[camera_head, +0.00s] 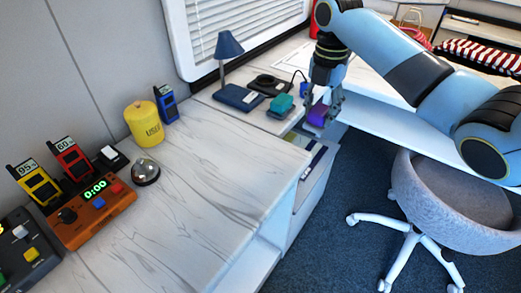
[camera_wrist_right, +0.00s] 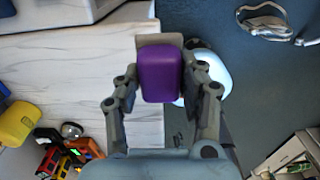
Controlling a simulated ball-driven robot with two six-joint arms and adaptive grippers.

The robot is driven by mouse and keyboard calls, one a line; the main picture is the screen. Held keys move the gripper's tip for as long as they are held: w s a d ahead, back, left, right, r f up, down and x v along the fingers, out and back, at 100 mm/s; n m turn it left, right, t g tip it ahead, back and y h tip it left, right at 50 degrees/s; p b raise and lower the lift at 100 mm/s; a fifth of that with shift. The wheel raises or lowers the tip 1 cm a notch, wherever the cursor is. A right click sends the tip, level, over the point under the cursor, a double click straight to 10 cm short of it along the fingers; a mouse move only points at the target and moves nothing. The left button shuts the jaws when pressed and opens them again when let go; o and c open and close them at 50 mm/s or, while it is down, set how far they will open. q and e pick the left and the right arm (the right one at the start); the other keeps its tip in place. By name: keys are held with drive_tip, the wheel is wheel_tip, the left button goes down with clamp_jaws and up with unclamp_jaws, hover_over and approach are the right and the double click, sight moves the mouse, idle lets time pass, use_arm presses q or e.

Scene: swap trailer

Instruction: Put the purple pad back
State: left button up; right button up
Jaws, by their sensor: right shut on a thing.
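The purple pad (camera_head: 317,116) is in my right gripper (camera_head: 322,108), in front of the back counter's edge in the head view. In the right wrist view the purple pad (camera_wrist_right: 160,76) sits between the two fingers of the right gripper (camera_wrist_right: 161,84), which is shut on it. A grey-beige flat piece (camera_wrist_right: 160,39) shows just beyond the pad; I cannot tell whether it is joined to it. A teal pad (camera_head: 283,102) rests on the back counter, just left of the gripper. My left gripper is in neither view.
A blue lamp (camera_head: 238,97) and black items (camera_head: 268,84) stand beside the teal pad. The white marble desk (camera_head: 215,175) holds a yellow canister (camera_head: 143,124), a bell (camera_head: 145,172) and radios at left. An open drawer (camera_head: 312,158) is below the gripper. A grey chair (camera_head: 440,205) stands right.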

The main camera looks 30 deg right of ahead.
drive_tip(key=w+a+f, duration=0.1)
drive_tip(key=a+f, duration=0.1)
drive_tip(key=a, duration=0.1)
drive_tip(key=w+a+f, duration=0.1)
drive_tip(key=a+f, duration=0.1)
drive_tip(key=a, duration=0.1)
drive_tip(key=w+a+f, duration=0.1)
drive_tip(key=a+f, duration=0.1)
drive_tip(key=a, duration=0.2)
drive_tip(key=shift+w, duration=0.3)
drive_tip(key=shift+a+f, duration=0.3)
drive_tip(key=shift+a, duration=0.05)
wheel_tip(320, 180, down, 4)
drive_tip(key=shift+a+r+b, duration=0.1)
drive_tip(key=shift+b, duration=0.25)
drive_tip(key=shift+w+f, duration=0.1)
drive_tip(key=shift+f, duration=0.25)
drive_tip(key=o, duration=1.1)
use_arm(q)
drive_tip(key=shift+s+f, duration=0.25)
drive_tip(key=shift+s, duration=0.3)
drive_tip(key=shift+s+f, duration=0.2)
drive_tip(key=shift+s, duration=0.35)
use_arm(e)
drive_tip(key=shift+o, duration=0.2)
